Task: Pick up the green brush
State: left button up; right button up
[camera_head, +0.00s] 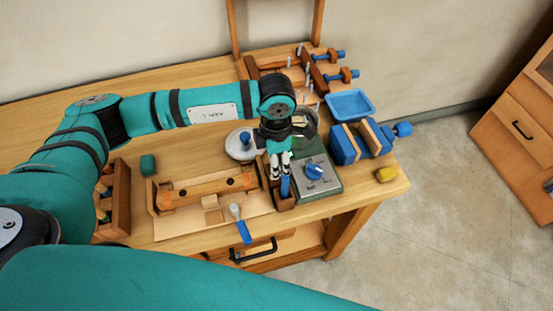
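My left gripper (280,168) points down over the front right of the workbench (390,185). Its fingertips are just above a blue upright piece (285,186) in a small wooden holder (284,202); I cannot tell whether they touch it or how far apart they are. A small dark green block (148,165) lies at the left of the bench, well away from the gripper. It may be the green brush, but no bristles or handle can be made out. My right gripper is not in view.
A green box with a blue knob (314,172) stands right of the gripper. A wooden frame (208,189) and blue-handled tool (243,230) are to the left.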

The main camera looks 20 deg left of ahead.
pick_arm(q)
jog(key=shift+c, duration=0.4)
grip_shut()
notch_tip(320, 180, up, 9)
jog(key=b, duration=0.3)
jog(key=shift+r, duration=0.55)
